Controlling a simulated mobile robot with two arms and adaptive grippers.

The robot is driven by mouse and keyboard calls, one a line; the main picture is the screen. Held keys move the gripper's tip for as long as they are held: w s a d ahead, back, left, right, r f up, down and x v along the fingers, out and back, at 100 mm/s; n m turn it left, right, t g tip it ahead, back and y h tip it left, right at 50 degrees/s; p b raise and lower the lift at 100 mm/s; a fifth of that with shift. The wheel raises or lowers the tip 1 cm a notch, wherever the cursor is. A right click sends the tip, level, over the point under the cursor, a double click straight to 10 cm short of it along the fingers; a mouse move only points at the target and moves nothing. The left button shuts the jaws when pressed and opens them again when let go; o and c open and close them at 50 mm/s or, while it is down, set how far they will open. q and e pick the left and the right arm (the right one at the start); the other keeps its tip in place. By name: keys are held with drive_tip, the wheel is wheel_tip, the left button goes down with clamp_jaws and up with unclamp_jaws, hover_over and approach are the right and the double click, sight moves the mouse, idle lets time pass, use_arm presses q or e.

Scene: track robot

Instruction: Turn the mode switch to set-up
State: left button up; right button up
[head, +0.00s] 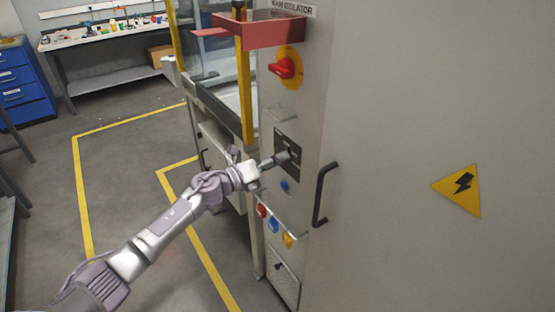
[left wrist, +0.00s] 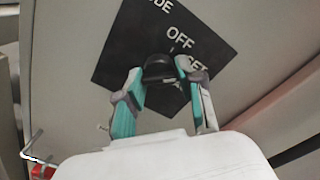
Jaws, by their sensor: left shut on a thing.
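The mode switch is a black knob (left wrist: 160,68) on a black square plate (left wrist: 118,48) with white lettering; OFF and part of SET can be read, and one word ends in DE. The plate (head: 287,137) also shows in the head view, on the side of the grey cabinet. My left gripper (head: 288,156) reaches it from the left. In the left wrist view its teal and grey fingers (left wrist: 163,88) are shut on the knob, one on each side. The fingers hide part of the plate and lettering. I cannot tell surely where the knob points. My right gripper is not in view.
A red isolator switch (head: 284,68) on a yellow disc is above the plate. A blue button (head: 285,187) and a row of coloured padlocks (head: 273,225) are below. A black door handle (head: 321,195) sticks out at right. A yellow post (head: 245,95) stands left.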

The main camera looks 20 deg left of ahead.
use_arm(q)
drive_tip(key=o, duration=1.1)
drive_tip(key=v, duration=1.2)
drive_tip(key=shift+a, duration=0.1)
